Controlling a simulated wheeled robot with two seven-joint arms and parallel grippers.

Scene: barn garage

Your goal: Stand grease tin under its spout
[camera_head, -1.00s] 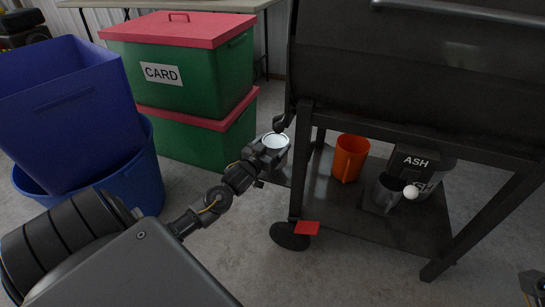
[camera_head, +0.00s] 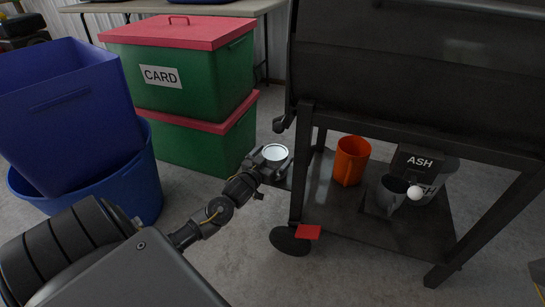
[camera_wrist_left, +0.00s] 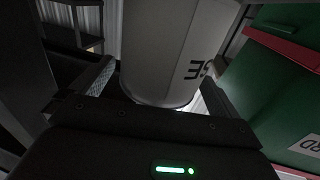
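The grease tin (camera_head: 274,153) is a pale round can with a light top. In the left wrist view the tin (camera_wrist_left: 165,55) has dark letters ending in "SE". My left gripper (camera_head: 268,158) has its fingers on both sides of the tin; they also show in the left wrist view (camera_wrist_left: 155,85). It is shut on the tin, which is roughly upright. A dark curved spout (camera_head: 280,124) sticks out from the left side of the black grill, above and slightly right of the tin. The tin's underside is hidden in the head view. My right gripper is not seen.
The black grill (camera_head: 420,75) stands at right. Green crates (camera_head: 185,85) and blue tubs (camera_head: 65,115) stand left. A dark ledge (camera_head: 284,183) lies below the tin.

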